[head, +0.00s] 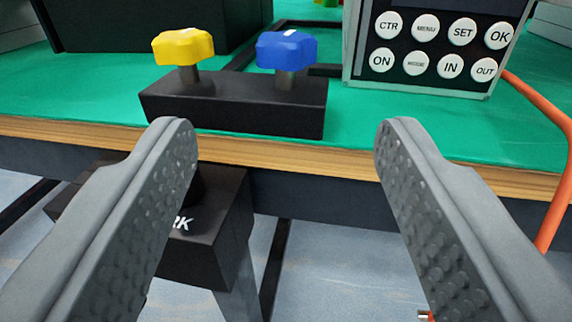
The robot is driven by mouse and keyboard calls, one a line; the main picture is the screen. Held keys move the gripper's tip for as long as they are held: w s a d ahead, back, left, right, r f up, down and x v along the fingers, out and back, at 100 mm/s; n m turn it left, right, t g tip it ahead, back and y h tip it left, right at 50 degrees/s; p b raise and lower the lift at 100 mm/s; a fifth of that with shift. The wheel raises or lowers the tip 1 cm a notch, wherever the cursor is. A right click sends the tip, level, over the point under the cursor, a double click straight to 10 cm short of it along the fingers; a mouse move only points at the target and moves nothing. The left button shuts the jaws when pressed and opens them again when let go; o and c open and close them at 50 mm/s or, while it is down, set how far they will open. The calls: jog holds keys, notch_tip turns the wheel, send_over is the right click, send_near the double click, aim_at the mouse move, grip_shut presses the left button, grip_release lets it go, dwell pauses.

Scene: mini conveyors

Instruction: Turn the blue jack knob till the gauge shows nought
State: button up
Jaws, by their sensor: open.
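The blue jack knob (286,50) stands on a short metal stem on a black block (235,108) near the table's front edge. It has a small white mark on its top. A yellow knob (183,46) stands on the same block to its left. My gripper (280,135) is open and empty, its two grey fingers wide apart. The fingers are in front of the block, and the blue knob lies ahead between their lines, apart from both. No gauge reading can be seen.
A panel with white buttons (427,47) stands to the right of the blue knob. An orange tube (545,110) runs down at the right. The green table top (410,120) is clear before the panel.

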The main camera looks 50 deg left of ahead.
aim_at(283, 61)
jog(key=shift+v, duration=1.75)
jog(key=x, duration=1.4)
jog(key=shift+w+a, duration=0.15)
jog(key=shift+w, duration=0.1)
jog(key=c, duration=1)
jog(key=shift+t, duration=0.3)
